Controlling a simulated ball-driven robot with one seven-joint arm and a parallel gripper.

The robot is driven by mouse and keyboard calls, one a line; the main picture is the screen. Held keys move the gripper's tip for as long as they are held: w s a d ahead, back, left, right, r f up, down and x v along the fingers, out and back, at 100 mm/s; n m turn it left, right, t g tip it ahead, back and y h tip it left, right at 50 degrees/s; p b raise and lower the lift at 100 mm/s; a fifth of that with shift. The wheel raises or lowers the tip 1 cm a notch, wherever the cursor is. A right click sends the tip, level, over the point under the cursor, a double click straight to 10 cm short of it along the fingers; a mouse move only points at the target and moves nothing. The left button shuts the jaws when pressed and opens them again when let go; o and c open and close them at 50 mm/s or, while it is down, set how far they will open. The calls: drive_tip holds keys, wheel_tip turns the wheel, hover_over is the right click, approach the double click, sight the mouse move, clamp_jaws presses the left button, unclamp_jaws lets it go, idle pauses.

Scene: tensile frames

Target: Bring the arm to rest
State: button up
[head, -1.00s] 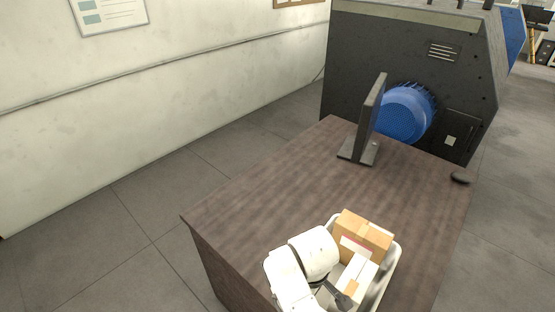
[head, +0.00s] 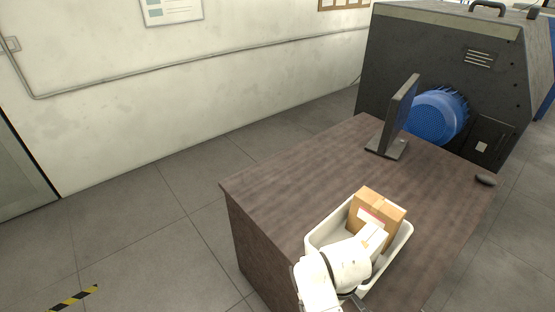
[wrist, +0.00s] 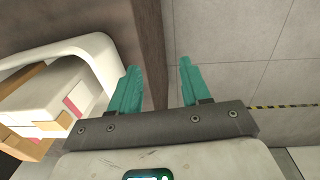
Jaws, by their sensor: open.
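My gripper (wrist: 158,85) shows in the wrist view with its two green fingers apart and nothing between them. It is beside the white bin, past the desk's edge in that view, with floor beyond the fingers. In the head view my white arm covers the near part of the bin, and the gripper's fingers cannot be made out there.
A white bin (head: 323,233) stands on the dark wooden desk (head: 285,185). It holds a brown carton (head: 385,206) and a white box (head: 372,238). A monitor (head: 402,112), a mouse (head: 486,180) and a dark machine (head: 440,50) are farther back.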

drive_tip(key=s+d+f+m+b, duration=0.2)
drive_tip(key=s+d+m, duration=0.2)
drive_tip(key=s+d, duration=0.3)
drive_tip(key=s+d+f+m+b, duration=0.2)
drive_tip(key=s+d+m, duration=0.3)
drive_tip(key=s, duration=1.2)
drive_tip(key=shift+s+d+f, duration=0.15)
drive_tip(key=shift+d+f, duration=0.05)
drive_tip(key=shift+d, duration=0.75)
